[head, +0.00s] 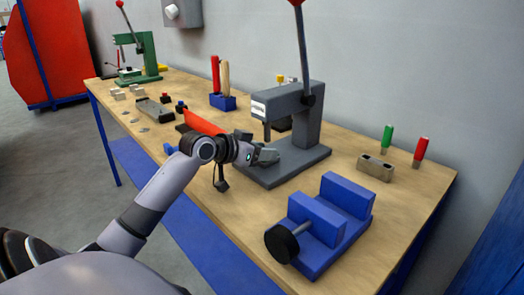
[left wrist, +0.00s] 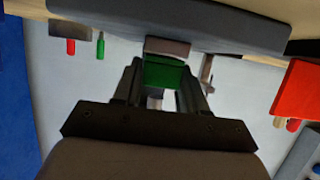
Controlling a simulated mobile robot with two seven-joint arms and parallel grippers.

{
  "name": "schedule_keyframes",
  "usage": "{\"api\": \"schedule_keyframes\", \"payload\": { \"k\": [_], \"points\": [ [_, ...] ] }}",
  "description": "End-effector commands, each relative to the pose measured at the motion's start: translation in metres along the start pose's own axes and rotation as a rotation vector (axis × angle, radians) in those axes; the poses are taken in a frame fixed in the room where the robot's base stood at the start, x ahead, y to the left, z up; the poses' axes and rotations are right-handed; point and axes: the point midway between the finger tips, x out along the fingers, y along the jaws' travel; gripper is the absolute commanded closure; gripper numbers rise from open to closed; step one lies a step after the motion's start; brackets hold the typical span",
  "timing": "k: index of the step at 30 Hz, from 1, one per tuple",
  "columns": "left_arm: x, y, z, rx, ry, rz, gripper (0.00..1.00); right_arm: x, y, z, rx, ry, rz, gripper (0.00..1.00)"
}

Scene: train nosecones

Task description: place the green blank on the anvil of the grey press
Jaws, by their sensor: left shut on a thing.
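The grey press (head: 310,118) stands on the table with its lever up and its flat base (head: 290,172) towards me. My left gripper (head: 268,156) is at the front of the press, low over the base. In the left wrist view, which looks upside down, the gripper (left wrist: 162,85) is shut on the green blank (left wrist: 163,74). The press base (left wrist: 170,20) runs across the top there. A small brownish-grey block (left wrist: 167,47) shows just past the blank; I cannot tell whether it is the anvil. The blank and anvil cannot be made out in the head view.
A blue vise (head: 322,225) stands at the near right. A drilled metal block (head: 375,168), a green-handled tool (head: 387,138) and a red-handled tool (head: 420,150) are behind it. A red part (head: 204,123) lies left of the gripper. A green press (head: 140,58) stands at the far end.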

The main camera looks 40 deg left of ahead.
Motion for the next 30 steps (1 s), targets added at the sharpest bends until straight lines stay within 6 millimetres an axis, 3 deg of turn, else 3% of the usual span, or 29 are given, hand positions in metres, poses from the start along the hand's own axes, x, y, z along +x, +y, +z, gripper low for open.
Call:
{"api": "schedule_keyframes", "payload": {
  "k": [2, 3, 5, 17, 30],
  "points": [
    [0.001, 0.0, 0.003, 0.0, -0.001, 0.0, 0.88, 0.0, -0.001, 0.0, 0.0, 0.001, -0.002, 0.57],
    [0.001, 0.0, 0.002, 0.0, 0.0, 0.0, 0.48, 0.0, -0.001, 0.0, 0.0, 0.001, -0.002, 0.57],
    [0.001, 0.0, 0.002, 0.0, 0.0, 0.0, 0.33, 0.0, -0.001, 0.0, 0.0, 0.0, -0.002, 0.57],
    [-0.003, 0.0, 0.0, 0.001, -0.002, 0.0, 0.33, 0.0, -0.001, 0.002, 0.0, -0.005, -0.002, 0.57],
    [-0.071, 0.0, 0.0, 0.001, -0.003, 0.0, 0.33, 0.002, 0.0, 0.005, 0.0, -0.008, 0.0, 0.57]
  ]
}}
